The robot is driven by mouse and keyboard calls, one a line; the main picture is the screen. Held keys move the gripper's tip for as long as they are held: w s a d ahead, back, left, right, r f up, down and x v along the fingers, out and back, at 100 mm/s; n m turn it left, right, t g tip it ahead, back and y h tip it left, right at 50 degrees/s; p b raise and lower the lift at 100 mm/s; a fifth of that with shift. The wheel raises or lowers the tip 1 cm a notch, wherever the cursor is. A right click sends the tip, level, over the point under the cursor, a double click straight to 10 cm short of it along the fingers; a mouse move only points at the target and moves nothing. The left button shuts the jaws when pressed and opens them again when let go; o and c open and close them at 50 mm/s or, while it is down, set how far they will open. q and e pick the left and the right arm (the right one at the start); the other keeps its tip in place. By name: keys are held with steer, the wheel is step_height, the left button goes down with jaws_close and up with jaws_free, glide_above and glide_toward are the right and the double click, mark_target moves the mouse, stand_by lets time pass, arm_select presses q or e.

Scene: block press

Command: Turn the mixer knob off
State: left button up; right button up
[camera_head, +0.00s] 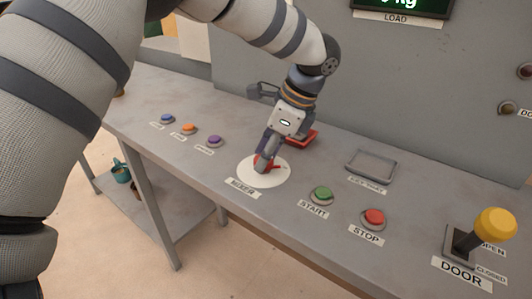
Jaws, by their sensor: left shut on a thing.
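The mixer knob (276,168) is red and sits on a round white disc (250,172) on the grey bench, behind the MIXER label (243,188). My left gripper (264,163) reaches down onto the knob from above and is shut on it. The fingers hide much of the knob, so I cannot tell which setting it points to. My right gripper is not in view.
On the grey bench (335,205) are a green START button (321,194), a red STOP button (374,217) and a yellow-topped DOOR lever (494,225) to the right. Blue (167,118), orange (189,128) and purple (214,140) buttons lie left. An empty tray (371,165) and a red object (302,139) lie behind.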

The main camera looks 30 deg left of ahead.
arm_select(q)
steer(key=shift+n, duration=0.4)
steer(key=n, duration=0.2)
steer(key=n+g, duration=0.1)
steer(key=shift+w+f+n+g+h, duration=0.1)
steer(key=shift+w+n+g+h, duration=0.05)
steer(key=shift+n+g+h, duration=0.2)
steer(key=n+h, duration=0.1)
steer(key=n, duration=0.1)
steer(key=n+g+b, duration=0.1)
steer(key=n, duration=0.2)
steer(key=shift+a+n+h, duration=0.15)
steer(key=shift+n+h, duration=0.1)
steer(key=shift+h, duration=0.1)
steer(key=n+h, duration=0.1)
steer(key=n, duration=0.2)
steer(key=shift+a+n+g, duration=0.1)
steer(key=shift+n+g, duration=0.15)
steer(key=shift+n, duration=0.05)
steer(key=n+h, duration=0.2)
steer(key=n, duration=0.2)
steer(key=shift+a, duration=0.1)
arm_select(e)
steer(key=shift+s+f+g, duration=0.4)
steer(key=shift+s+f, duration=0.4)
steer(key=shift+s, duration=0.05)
arm_select(q)
steer(key=shift+n, duration=0.3)
steer(key=o, duration=1.1)
steer(key=shift+o, duration=0.2)
